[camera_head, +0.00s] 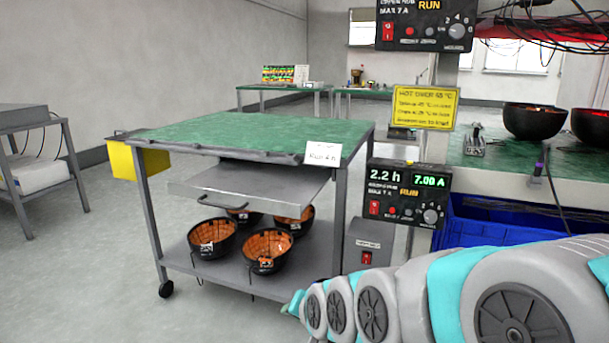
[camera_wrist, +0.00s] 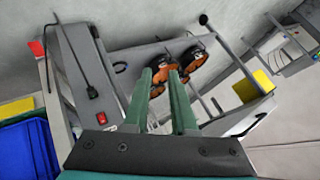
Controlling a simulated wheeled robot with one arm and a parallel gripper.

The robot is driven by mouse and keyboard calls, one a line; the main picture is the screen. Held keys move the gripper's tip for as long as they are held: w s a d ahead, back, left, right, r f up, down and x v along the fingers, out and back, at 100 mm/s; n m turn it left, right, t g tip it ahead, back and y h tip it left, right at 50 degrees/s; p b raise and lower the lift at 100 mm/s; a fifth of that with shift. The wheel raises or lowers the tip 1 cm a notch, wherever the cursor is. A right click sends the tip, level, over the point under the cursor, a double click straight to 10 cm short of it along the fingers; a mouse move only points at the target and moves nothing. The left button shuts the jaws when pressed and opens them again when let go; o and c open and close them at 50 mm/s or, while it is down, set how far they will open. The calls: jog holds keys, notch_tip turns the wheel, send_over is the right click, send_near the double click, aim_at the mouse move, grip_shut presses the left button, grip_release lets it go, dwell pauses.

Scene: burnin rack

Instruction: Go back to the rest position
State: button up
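My arm reaches in from the right in the head view, low in front of the cart. My gripper (camera_wrist: 160,74) shows in the wrist view as two green fingers with a gap between them. It is open, and nothing is seen held between the fingers. Beyond the fingertips are black bowls with orange insides, which in the head view (camera_head: 266,250) sit on the lower shelf of the cart (camera_head: 160,255). In the head view the gripper's fingers cannot be made out clearly.
The green-topped cart (camera_head: 260,135) has a part-open drawer (camera_head: 258,188) and a yellow bin (camera_head: 150,158). A grey switch box (camera_head: 368,245), a display unit (camera_head: 408,196) and a blue crate (camera_head: 480,232) are near my arm. Open floor (camera_head: 85,265) lies at left.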

jog(key=s+d+f+n+g+h+p, duration=0.1)
jog(key=s+d+g, duration=0.4)
jog(key=s, duration=0.9)
jog(key=s+d+n+g+h+p, duration=0.1)
jog(key=s+d+g, duration=0.4)
jog(key=s+d, duration=0.7)
jog(key=shift+s+f+n+h, duration=0.4)
jog(key=shift+s+n+h, duration=0.4)
jog(key=shift+s+h, duration=0.4)
